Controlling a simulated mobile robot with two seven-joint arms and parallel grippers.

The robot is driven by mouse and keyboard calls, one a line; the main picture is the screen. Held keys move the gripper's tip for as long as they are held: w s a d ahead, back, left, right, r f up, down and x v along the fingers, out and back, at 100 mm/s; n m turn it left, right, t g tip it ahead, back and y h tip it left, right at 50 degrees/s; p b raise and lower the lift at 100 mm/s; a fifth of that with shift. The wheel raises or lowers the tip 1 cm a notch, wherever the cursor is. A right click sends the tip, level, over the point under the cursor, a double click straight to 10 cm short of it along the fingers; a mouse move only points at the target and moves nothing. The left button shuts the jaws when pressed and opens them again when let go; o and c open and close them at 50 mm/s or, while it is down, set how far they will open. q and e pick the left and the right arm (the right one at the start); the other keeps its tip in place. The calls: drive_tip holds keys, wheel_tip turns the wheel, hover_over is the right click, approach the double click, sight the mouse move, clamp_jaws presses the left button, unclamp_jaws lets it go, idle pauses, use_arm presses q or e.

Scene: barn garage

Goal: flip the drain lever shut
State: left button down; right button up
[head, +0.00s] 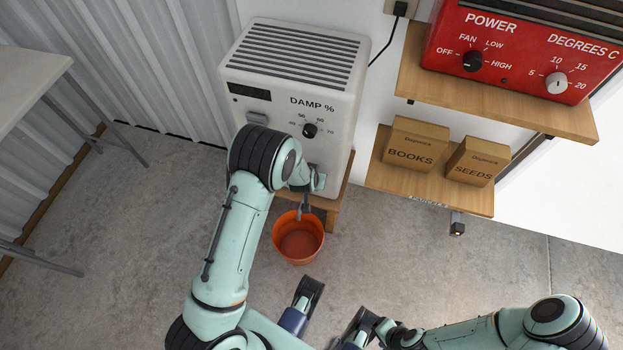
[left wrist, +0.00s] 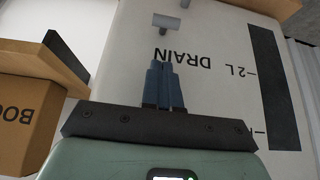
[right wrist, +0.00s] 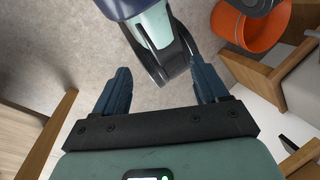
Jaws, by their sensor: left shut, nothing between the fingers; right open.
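The white dehumidifier (head: 293,90) stands against the wall, its lower front partly hidden by my left arm. In the left wrist view its front (left wrist: 215,75) appears upside down, with the word DRAIN (left wrist: 196,56) on it. The drain lever (left wrist: 170,21) is a small grey tab on a short stem, just beyond my fingertips and apart from them in the picture. My left gripper (left wrist: 162,66) is shut and empty, pointing at the front panel. In the right wrist view my right gripper (right wrist: 165,85) is open and empty, low over the floor, away from the dehumidifier.
An orange bucket (head: 299,243) stands on the floor below the dehumidifier front. To the right, a wooden shelf (head: 450,192) holds BOOKS (head: 412,146) and SEEDS (head: 477,163) boxes, with a red heater (head: 515,45) above. A table (head: 30,85) is at left.

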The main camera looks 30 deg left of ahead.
use_arm(q)
drive_tip(key=shift+s+d+f+b, duration=0.15)
drive_tip(key=shift+f+b, duration=0.1)
drive_tip(key=shift+f, duration=0.85)
drive_tip(key=shift+s+a+f+b, duration=0.1)
drive_tip(key=shift+s+f+b, duration=0.1)
drive_tip(key=shift+f, duration=0.9)
use_arm(e)
drive_tip(key=shift+w+d+f+t, duration=0.15)
drive_tip(key=shift+w+d+f, duration=0.1)
drive_tip(key=shift+w+f, duration=0.2)
drive_tip(key=shift+w+d+f+t, duration=0.2)
drive_tip(key=shift+w+f, duration=0.1)
drive_tip(key=shift+w, duration=0.25)
use_arm(q)
drive_tip(key=shift+w, duration=0.1)
